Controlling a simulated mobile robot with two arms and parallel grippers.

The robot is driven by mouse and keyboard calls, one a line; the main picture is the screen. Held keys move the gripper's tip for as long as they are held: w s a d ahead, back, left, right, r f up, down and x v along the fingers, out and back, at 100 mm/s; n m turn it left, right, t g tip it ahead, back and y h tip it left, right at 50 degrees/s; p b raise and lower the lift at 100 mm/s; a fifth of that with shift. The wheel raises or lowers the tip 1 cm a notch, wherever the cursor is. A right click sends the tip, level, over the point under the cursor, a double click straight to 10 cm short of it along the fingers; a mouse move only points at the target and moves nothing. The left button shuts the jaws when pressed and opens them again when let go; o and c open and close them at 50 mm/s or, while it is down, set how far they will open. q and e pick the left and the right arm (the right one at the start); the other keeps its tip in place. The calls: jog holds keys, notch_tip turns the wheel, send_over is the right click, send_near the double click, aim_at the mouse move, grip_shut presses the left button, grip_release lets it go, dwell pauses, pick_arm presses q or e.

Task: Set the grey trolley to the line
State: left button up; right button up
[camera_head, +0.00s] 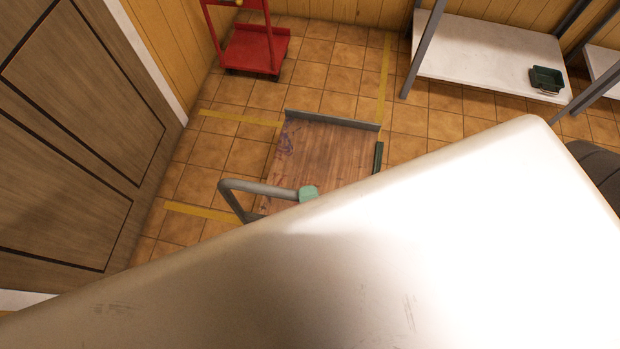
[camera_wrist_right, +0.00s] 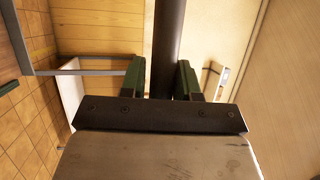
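The grey trolley has a wooden deck (camera_head: 325,155) with a raised grey edge at the far end. Its grey handle (camera_head: 258,188) rises at the near left, and the rest of the handle is hidden behind my white body part. My right gripper (camera_head: 308,194) shows only as a pale green finger on the handle bar. In the right wrist view its two green fingers (camera_wrist_right: 161,80) stand on both sides of the dark bar (camera_wrist_right: 168,40), with little or no gap. Yellow floor lines lie left of the deck (camera_head: 238,117), at the near left (camera_head: 200,212) and beyond the deck (camera_head: 383,85).
A red trolley (camera_head: 258,50) stands at the back left. A white-topped shelf (camera_head: 480,55) with a green basket (camera_head: 546,79) is at the back right. A dark green bar (camera_head: 378,158) lies by the deck's right side. Wooden doors (camera_head: 70,130) close off the left. Tiles beyond the deck are clear.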

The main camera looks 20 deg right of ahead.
jog(key=o, duration=0.3)
jog(key=b+v, duration=0.2)
jog(key=v, duration=0.9)
jog(key=shift+w, duration=0.1)
